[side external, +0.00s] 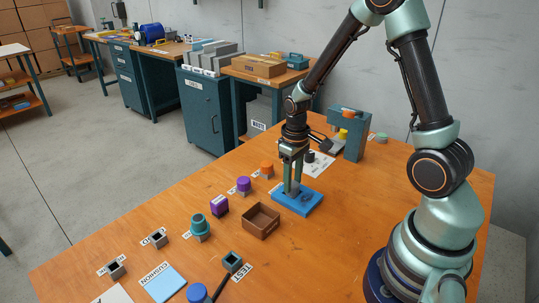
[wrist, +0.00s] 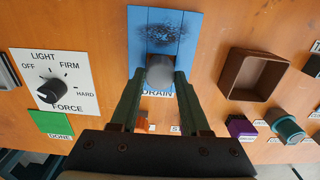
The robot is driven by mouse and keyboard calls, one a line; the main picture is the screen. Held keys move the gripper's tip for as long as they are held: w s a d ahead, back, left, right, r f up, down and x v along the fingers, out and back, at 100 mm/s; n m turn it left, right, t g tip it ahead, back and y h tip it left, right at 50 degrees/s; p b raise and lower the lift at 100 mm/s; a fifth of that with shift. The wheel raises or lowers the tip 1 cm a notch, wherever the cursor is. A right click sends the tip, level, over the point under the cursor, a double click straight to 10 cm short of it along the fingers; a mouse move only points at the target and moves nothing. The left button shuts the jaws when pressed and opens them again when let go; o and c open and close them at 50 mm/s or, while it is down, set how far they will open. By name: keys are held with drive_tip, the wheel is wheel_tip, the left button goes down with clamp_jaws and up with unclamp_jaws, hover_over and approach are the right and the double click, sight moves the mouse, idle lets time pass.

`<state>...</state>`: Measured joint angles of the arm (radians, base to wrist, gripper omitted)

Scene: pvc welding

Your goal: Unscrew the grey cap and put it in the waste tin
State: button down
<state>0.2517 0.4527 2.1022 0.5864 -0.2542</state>
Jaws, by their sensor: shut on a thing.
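My gripper (wrist: 160,85) points down over the blue pad (wrist: 142,20), which has a dark smudge and the word DRAIN beside it. In the wrist view its two green fingers are shut on a grey round piece (wrist: 160,72). I cannot tell if this is the grey cap alone or whether it touches the pad. In the side view the fingertips (side external: 292,192) are at the blue pad (side external: 282,203), and the piece is mostly hidden. An open brown box (side external: 249,224) stands just beside the pad; it also shows in the wrist view (wrist: 232,75).
A force dial (wrist: 52,90) and a green DONE pad (wrist: 50,124) lie left in the wrist view. Purple (side external: 244,184), orange (side external: 267,167) and teal (side external: 200,225) pieces stand along the table edge. A blue-grey machine (side external: 352,140) stands behind my gripper.

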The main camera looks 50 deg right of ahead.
drive_tip(key=n, duration=0.4)
drive_tip(key=shift+n, duration=1)
drive_tip(key=n, duration=0.6)
drive_tip(key=shift+n, duration=0.9)
drive_tip(key=n, duration=0.4)
drive_tip(key=shift+r, duration=0.65)
